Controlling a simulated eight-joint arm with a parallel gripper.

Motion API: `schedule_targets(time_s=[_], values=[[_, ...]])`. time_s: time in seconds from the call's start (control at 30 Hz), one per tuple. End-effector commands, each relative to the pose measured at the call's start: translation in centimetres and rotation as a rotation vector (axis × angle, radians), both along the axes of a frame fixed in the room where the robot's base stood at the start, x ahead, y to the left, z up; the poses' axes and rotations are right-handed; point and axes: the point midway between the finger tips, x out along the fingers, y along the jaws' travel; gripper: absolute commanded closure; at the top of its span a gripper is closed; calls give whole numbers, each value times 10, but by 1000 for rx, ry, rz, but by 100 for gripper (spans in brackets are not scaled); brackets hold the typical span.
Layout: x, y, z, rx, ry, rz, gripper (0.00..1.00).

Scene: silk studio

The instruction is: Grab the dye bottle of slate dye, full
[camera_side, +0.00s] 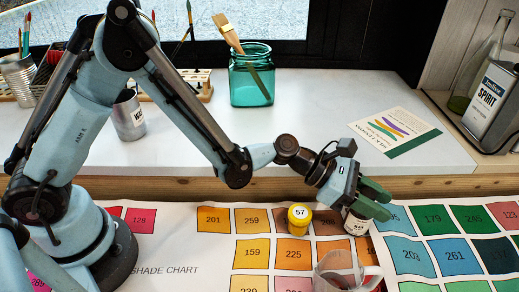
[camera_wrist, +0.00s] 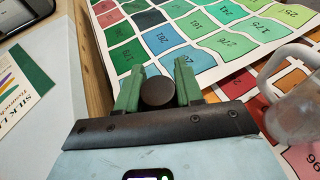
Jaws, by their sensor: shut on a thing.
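My gripper (camera_side: 366,202) has green fingers and is low over the shade chart, near the front edge of the white worktop. It is shut on a small dye bottle (camera_side: 357,223) with a white label. The bottle stands or hangs just at the chart; I cannot tell whether it touches. In the wrist view its round dark grey top (camera_wrist: 158,92) sits between the two green fingertips (camera_wrist: 157,85). The fingers hide much of the bottle, and its label number and fill level are not readable.
A yellow-capped bottle (camera_side: 299,218) marked 57 stands just left. A clear jug (camera_side: 345,274) is close in front and shows in the wrist view (camera_wrist: 296,115). A leaflet (camera_side: 396,131), teal jar (camera_side: 251,80) and spirit tin (camera_side: 492,102) are behind. The chart is bare to the right.

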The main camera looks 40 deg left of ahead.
Motion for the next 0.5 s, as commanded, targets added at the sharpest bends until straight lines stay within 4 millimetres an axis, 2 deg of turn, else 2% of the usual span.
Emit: schedule_targets(time_s=[0.07,0.5], values=[[0,1,-1,6,0,-2,100],[0,1,1,9,-1,-3,100]])
